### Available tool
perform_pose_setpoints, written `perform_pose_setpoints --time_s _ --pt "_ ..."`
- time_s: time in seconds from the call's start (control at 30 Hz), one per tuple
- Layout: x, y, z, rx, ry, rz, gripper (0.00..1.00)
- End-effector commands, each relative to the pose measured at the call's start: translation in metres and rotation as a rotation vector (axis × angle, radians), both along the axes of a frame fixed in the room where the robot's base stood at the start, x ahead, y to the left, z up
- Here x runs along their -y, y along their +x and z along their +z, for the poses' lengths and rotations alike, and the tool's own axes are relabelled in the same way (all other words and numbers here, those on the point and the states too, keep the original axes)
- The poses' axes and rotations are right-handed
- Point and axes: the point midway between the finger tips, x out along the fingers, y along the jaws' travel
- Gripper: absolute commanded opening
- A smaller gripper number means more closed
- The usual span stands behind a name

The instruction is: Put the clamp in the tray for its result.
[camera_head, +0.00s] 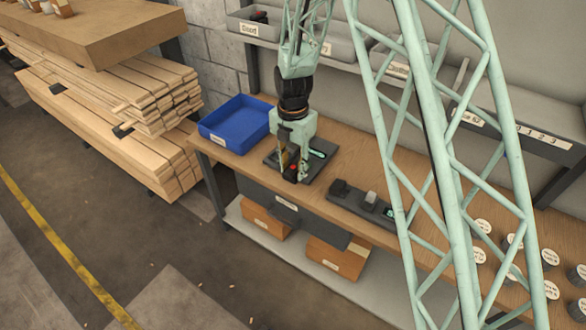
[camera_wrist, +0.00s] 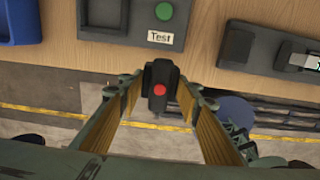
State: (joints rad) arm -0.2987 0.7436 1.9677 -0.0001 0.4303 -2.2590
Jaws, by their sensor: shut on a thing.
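My gripper (camera_head: 292,174) is over the dark test pad (camera_head: 321,163) on the bench. In the wrist view my gripper (camera_wrist: 160,88) is shut on a black piece with a red round spot, which I take for the clamp (camera_wrist: 158,74). The clamp also shows as a small dark shape with red (camera_head: 291,173) in the head view. In the wrist view the test pad (camera_wrist: 112,14) has a green button and a "Test" label, and lies beyond the clamp. A blue tray (camera_head: 211,137) with an unreadable label stands left of the pad.
A dark holder (camera_head: 346,201) with small blocks and a lit display is right of the pad. Labelled grey trays (camera_head: 243,29) sit on the shelf behind; one holds a dark and red thing. Cardboard boxes (camera_head: 338,258) are under the bench. Labelled round pieces (camera_head: 550,258) stand far right.

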Motion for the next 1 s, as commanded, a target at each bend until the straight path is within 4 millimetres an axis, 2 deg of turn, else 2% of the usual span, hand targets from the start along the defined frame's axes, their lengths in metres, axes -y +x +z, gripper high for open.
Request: perform_pose_setpoints --time_s 0.27,0.47,1.0 --pt "0.001 0.001 0.0 0.001 0.001 -0.016 0.14" --pt "0.008 0.004 0.001 0.001 0.0 -0.1 0.14" --pt "0.049 0.021 0.007 0.001 0.0 -0.626 0.14"
